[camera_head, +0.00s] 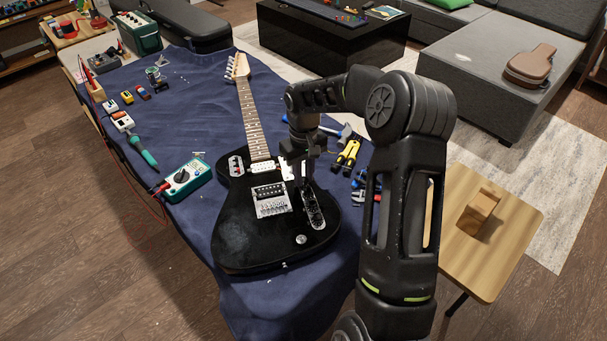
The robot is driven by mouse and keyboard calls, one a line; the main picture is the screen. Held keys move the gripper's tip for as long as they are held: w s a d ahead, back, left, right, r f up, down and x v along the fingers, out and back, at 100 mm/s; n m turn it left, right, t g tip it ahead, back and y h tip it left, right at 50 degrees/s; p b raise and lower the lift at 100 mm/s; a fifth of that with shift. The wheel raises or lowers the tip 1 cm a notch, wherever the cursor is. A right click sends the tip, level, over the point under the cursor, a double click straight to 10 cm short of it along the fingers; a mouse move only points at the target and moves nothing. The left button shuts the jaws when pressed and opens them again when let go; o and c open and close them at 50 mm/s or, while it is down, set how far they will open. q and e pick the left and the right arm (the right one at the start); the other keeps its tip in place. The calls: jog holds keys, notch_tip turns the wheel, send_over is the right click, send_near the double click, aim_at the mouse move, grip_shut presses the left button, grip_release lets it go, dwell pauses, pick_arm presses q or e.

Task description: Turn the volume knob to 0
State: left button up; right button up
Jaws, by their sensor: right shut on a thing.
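A black electric guitar (242,229) lies on its back on a blue cloth, its neck pointing to the far side. A shiny metal control plate (316,215) is set in the right part of its body. My right gripper (305,179) reaches down from above to the far end of this plate. Its fingers are shut on what seems to be the volume knob. The knob itself is hidden by the fingers, so its setting cannot be read. My left gripper is out of view.
A green multimeter (183,179) and a green-handled soldering iron (143,150) lie left of the guitar. Yellow-handled pliers (347,154) and other tools lie close to my right arm. A small wooden table (500,250) stands at the right.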

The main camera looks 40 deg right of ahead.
grip_shut()
jog(key=shift+n, duration=0.8)
jog(key=o, duration=0.7)
grip_release()
jog(key=shift+c, duration=0.2)
